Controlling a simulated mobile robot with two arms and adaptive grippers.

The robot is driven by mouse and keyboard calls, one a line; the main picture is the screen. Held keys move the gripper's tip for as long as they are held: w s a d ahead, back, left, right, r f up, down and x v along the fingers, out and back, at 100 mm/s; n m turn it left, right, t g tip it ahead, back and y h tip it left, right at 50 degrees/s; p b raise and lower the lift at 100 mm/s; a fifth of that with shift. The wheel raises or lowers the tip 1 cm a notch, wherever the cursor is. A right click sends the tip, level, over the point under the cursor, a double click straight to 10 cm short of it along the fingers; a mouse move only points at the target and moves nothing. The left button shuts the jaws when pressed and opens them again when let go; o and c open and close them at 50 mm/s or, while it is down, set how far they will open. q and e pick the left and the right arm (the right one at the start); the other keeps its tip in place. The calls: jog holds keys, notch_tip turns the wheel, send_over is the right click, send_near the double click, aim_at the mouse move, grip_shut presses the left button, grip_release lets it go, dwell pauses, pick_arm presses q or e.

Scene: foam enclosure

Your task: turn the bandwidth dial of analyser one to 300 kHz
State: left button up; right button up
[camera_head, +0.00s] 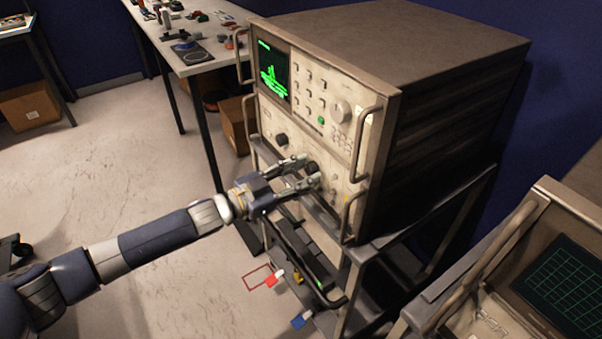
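Analyser one appears to be the large beige and brown instrument (440,75) on a dark cart, with a lit green trace screen (273,72). A dark round dial (312,168) sits low on its front panel, partly hidden by my fingers. I cannot read its markings, so its setting and name are unclear. My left gripper (310,171) reaches in from the left, with one fingertip above the dial and one below it. The fingers are apart, but whether they press on the dial is unclear. My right gripper is out of view.
Metal handles (358,145) stick out from the panel's right side, near the fingers. Another dark knob (282,140) sits up and left. A second instrument (560,285) stands at the lower right. A workbench (215,60) is behind. The floor at left is mostly clear.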

pick_arm(q)
jog(key=c, duration=0.5)
jog(key=shift+m, duration=3.9)
jog(key=o, duration=1.1)
jog(key=shift+c, duration=0.2)
